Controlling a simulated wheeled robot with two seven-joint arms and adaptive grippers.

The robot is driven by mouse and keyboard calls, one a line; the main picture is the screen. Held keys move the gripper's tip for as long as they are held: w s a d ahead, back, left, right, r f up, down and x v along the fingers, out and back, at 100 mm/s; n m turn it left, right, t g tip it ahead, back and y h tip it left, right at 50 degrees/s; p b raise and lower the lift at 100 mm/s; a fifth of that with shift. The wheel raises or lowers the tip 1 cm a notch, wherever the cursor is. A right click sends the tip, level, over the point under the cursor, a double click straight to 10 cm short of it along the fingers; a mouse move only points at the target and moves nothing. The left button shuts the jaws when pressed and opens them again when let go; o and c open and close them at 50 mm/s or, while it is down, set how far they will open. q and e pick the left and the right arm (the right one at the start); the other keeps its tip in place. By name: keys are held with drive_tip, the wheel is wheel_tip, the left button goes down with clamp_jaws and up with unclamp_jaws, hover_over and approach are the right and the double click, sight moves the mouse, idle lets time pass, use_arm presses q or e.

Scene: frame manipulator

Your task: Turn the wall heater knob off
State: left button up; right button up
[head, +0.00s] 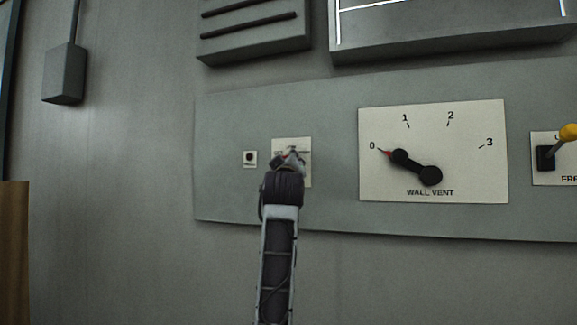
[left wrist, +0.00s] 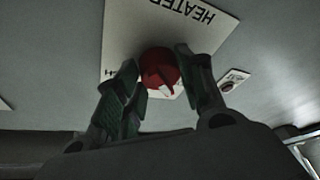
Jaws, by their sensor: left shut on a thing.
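The heater knob is a red round knob (left wrist: 160,70) with a pale pointer mark, on a white plate (left wrist: 120,30) lettered "HEATER" in the left wrist view. My left gripper (left wrist: 158,82) has one finger on each side of the knob and is shut on it. In the head view my left gripper (head: 288,162) reaches up to the small heater plate (head: 306,175) on the grey panel and hides the knob and most of the lettering. The knob's exact setting is hard to read. My right gripper is not in view.
Right of the heater plate is a wall vent dial (head: 433,185) with a black handle pointing near 0. Farther right is a yellow-tipped lever (head: 568,133). A small indicator (head: 250,158) sits left of the heater plate. A grey box (head: 64,75) hangs at upper left.

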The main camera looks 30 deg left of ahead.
use_arm(q)
drive_tip(key=shift+n, duration=0.3)
drive_tip(key=o, duration=1)
drive_tip(key=v, duration=1.2)
drive_tip(key=shift+d, duration=0.1)
idle(0.6)
